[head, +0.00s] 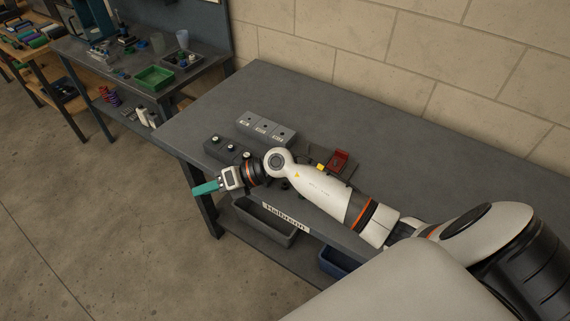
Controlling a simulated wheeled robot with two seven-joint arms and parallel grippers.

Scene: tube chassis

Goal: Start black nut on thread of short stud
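My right arm comes in from the lower right and reaches across the table (420,140). My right gripper (206,188) is at the table's front left, pointing left past the front edge, with teal at its tip. From here I cannot tell whether it is open or shut, or whether it holds anything. A dark block (212,149) with a row of small round pieces with pale tops stands just behind the gripper. I cannot single out the black nut or the short stud at this size. My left gripper is not in view.
A grey block (265,128) with small white labels stands behind the dark one. A red piece (338,160) on a dark base and a yellow piece (320,167) lie beyond my forearm. Bins (268,222) sit below. The table's back and right are clear.

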